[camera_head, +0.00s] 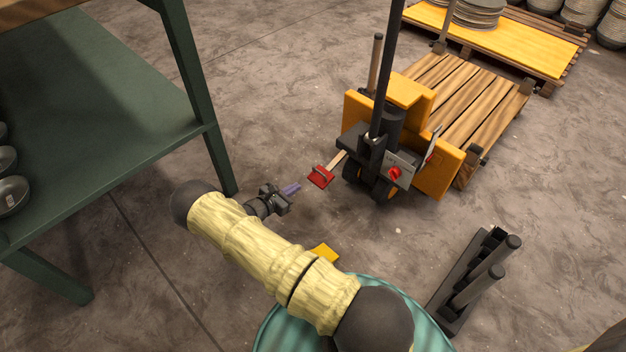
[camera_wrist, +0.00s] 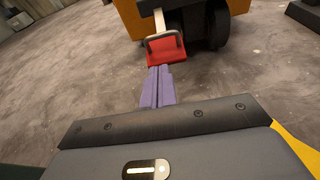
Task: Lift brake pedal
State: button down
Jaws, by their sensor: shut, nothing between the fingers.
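The brake pedal (camera_head: 321,177) is a red plate on a short arm at the lower front of a yellow and black pallet truck (camera_head: 409,94). In the wrist view the red pedal (camera_wrist: 166,50) is at the top centre, with a pale metal loop over it. My gripper (camera_head: 292,188) is low near the floor, just left of the pedal in the head view. Its purple fingers are shut together and empty. In the wrist view the fingertips (camera_wrist: 160,69) point at the pedal's near edge; I cannot tell whether they touch it.
A green shelf table (camera_head: 110,170) with metal bowls stands on the left, its leg near my arm. A wooden pallet (camera_head: 465,95) sits behind the truck. A black stand with upright cylinders (camera_head: 468,290) is at the lower right. Bare floor surrounds the pedal.

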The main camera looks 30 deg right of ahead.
jog(key=b, duration=0.5)
send_near(323, 171)
jog(key=d+f, duration=0.1)
jog(key=d, duration=0.2)
jog(key=shift+w+d+b, duration=0.3)
jog(key=shift+w+d, duration=0.3)
jog(key=shift+w, duration=0.1)
jog(key=shift+a, duration=0.1)
